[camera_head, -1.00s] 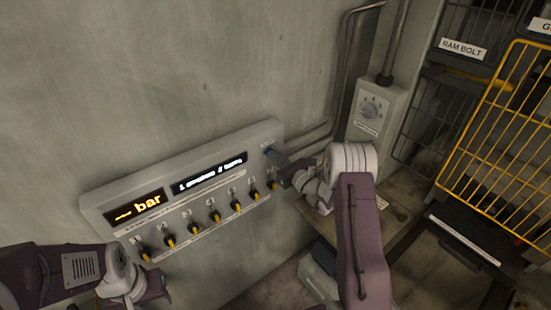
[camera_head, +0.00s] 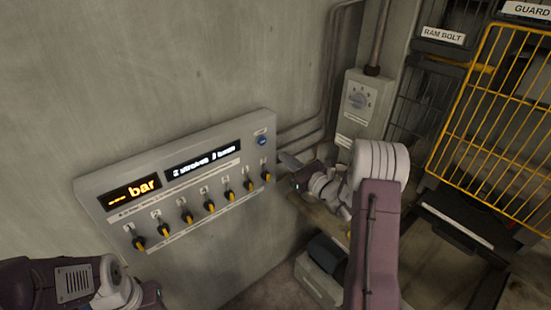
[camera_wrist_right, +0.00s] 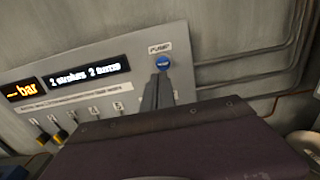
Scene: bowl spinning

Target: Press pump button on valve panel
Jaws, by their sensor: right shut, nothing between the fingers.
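The valve panel (camera_head: 100,188) is a pale box on the wall with two displays and a row of black knobs with yellow pointers. Its blue round pump button (camera_head: 262,141) is at the upper right; it also shows under a PUMP label in the right wrist view (camera_wrist_right: 162,63). My right gripper (camera_head: 284,158) is shut and empty, apart from the button, to its lower right. In the right wrist view the shut fingers (camera_wrist_right: 158,88) point up just below the button. Of my left arm, a part of the gripper body (camera_head: 150,294) shows at lower left; its fingers do not show.
A grey box with a dial (camera_head: 361,97) and pipes is on the wall right of the panel. A yellow wire guard (camera_head: 495,125) and dark racks stand at the right. A ledge (camera_head: 305,215) runs below my right gripper. The wall above the panel is bare.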

